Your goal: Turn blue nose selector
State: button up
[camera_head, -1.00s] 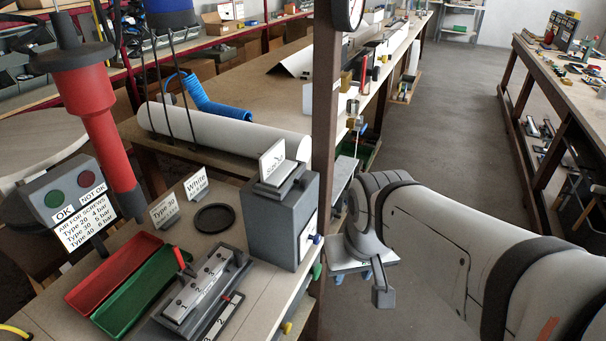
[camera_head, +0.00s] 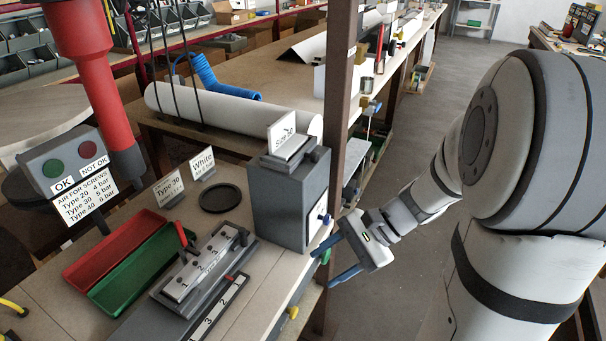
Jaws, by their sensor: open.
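A small blue knob (camera_head: 326,220) sticks out from the white-labelled side face of the grey box (camera_head: 288,197) at the bench edge. The upper finger ends near the bench edge below the knob, and the lower finger hangs lower down. The fingers look apart from the blue knob, though the exact gap cannot be told. The knob's angle is too small to read.
A green knob (camera_head: 326,257) lies close to my upper finger, and a yellow knob (camera_head: 293,312) sits lower on the bench's side. A dark upright post (camera_head: 337,80) stands behind the box. Red (camera_head: 112,248) and green (camera_head: 130,270) trays lie on the bench. The aisle floor is clear.

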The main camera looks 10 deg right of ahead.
jog(key=w+d+f+m+t+y+b, duration=0.2)
jog(key=w+d+f+m+t+y, duration=0.15)
jog(key=w+m, duration=0.25)
jog(key=m+t+b, duration=0.2)
jog(key=m+t, duration=0.5)
jog(key=t, duration=0.1)
send_near(329, 220)
jog(key=w, duration=0.2)
jog(key=shift+y, duration=0.45)
jog(key=shift+s+a+f+x, duration=0.1)
jog(key=shift+s+f+x, duration=0.05)
jog(key=shift+x, duration=1.15)
jog(key=shift+s+a+f+x, duration=0.1)
jog(key=shift+f+x, duration=0.1)
jog(key=shift+x, duration=1.1)
jog(key=shift+s+a+f+x, duration=0.1)
jog(key=shift+s+f+x, duration=0.05)
jog(key=shift+x, duration=1.2)
